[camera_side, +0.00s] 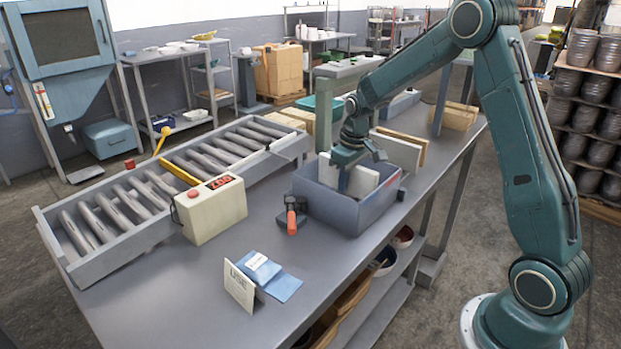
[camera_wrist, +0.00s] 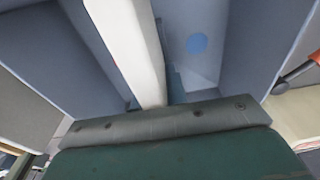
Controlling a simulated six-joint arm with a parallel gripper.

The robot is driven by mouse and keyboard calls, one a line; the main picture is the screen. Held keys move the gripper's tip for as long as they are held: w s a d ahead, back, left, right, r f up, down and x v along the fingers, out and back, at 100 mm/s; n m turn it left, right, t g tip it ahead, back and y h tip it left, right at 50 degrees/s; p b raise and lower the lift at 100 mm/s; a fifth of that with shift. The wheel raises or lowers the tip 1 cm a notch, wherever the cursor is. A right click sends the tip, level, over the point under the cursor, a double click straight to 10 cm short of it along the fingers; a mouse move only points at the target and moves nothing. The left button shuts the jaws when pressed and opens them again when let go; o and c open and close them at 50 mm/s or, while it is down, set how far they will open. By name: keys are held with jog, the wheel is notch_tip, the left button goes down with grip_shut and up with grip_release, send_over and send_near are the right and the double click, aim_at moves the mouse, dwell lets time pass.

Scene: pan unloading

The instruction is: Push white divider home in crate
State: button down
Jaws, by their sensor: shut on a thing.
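The blue-grey crate (camera_side: 335,208) stands on the bench, below my wrist in the side view. The white divider (camera_side: 364,181) is upright inside it, its upper part showing around the rim. My gripper (camera_side: 345,182) reaches down over the crate and is shut on the divider. In the wrist view, the divider (camera_wrist: 130,45) runs as a white strip down to my gripper (camera_wrist: 160,118), with crate space on both sides. The crate wall (camera_wrist: 265,45) shows at the right. The divider's lower edge and its seating are hidden.
A white panel (camera_side: 400,152) and a tan panel stand just behind the crate. An orange-and-black tool (camera_side: 292,216) lies at its front left. A cream control box (camera_side: 210,208) and a roller conveyor (camera_side: 130,205) are further left. The front bench is mostly clear around blue papers (camera_side: 275,280).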

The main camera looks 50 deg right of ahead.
jog(key=shift+f, duration=0.35)
dwell(0.4)
jog(key=c, duration=1.3)
grip_release()
jog(key=shift+r, duration=0.15)
jog(key=r, duration=0.4)
jog(key=s+r, duration=0.1)
jog(key=r, duration=0.8)
jog(key=shift+s, duration=0.25)
jog(key=shift+r, duration=0.2)
jog(key=shift+s, duration=0.1)
